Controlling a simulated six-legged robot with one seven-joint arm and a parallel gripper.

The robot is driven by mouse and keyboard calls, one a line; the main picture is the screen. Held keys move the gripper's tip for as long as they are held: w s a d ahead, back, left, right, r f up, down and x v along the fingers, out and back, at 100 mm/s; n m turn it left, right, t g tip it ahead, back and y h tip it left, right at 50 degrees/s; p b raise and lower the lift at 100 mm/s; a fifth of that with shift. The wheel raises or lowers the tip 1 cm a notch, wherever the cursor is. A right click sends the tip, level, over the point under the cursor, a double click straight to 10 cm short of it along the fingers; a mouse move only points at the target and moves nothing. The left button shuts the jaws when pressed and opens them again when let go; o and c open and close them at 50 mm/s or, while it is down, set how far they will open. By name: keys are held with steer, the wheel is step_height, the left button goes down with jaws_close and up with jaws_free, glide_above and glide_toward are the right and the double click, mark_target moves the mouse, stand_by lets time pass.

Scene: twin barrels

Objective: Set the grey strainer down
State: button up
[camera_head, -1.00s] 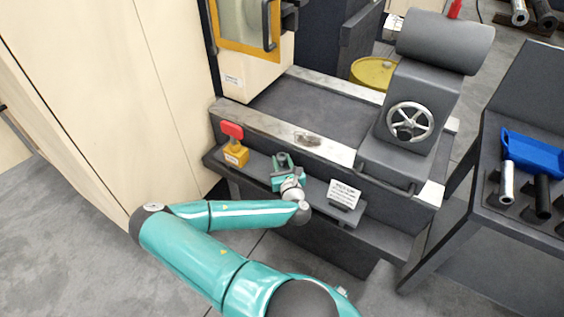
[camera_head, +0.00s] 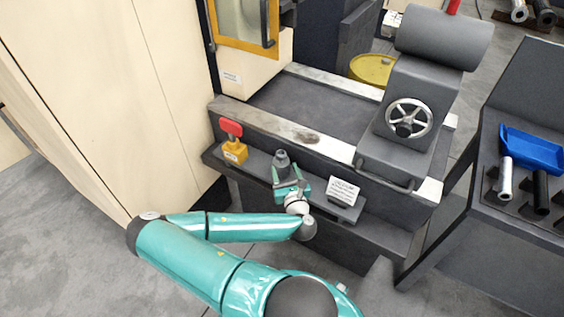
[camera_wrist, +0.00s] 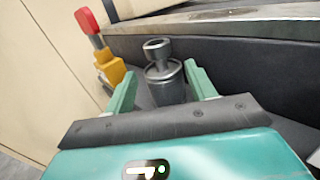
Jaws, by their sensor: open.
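The grey strainer (camera_head: 281,160), a dark cylinder with a narrower neck and ringed top, stands upright on the machine's front ledge (camera_head: 258,166). It also shows in the wrist view (camera_wrist: 164,78), centred beyond the gap between my fingers. My gripper (camera_head: 288,184) is open on the near side of the strainer, its teal fingers spread left and right of it in the wrist view (camera_wrist: 160,74). Clear gaps show beside the strainer's body there. Its base is partly hidden by my gripper.
A yellow block with a red top (camera_head: 234,146) stands left on the ledge, and a white label plate (camera_head: 343,190) sits to the right. The machine wall rises behind the ledge. A grey handwheel unit (camera_head: 409,119) stands at the right. A tall cream panel (camera_head: 110,100) is at left.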

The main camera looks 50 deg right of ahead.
steer(key=v, duration=0.6)
steer(key=w+a+f+m+g+y, duration=0.1)
steer(key=w+a+f+m+g, duration=0.25)
steer(key=m, duration=0.65)
steer(key=w+a+f+m+g+y, duration=0.15)
steer(key=w+a+m+g, duration=0.3)
steer(key=m, duration=0.45)
steer(key=w+a+r+m+y, duration=0.6)
steer(key=w+a+r, duration=0.25)
steer(key=a, duration=0.45)
steer(key=s+a+r+m+y, duration=0.15)
steer(key=a+r, duration=0.25)
steer(key=r, duration=0.4)
steer(key=s+a+r+y, duration=0.1)
steer(key=a+r+y, duration=0.1)
steer(key=a+r, duration=0.4)
steer(key=s+a+r+m, duration=0.1)
steer(key=s+a+r, duration=0.1)
steer(key=s+r, duration=1)
step_height(320, 180, up, 3)
steer(key=shift+s+a, duration=0.25)
steer(key=shift+a, duration=0.05)
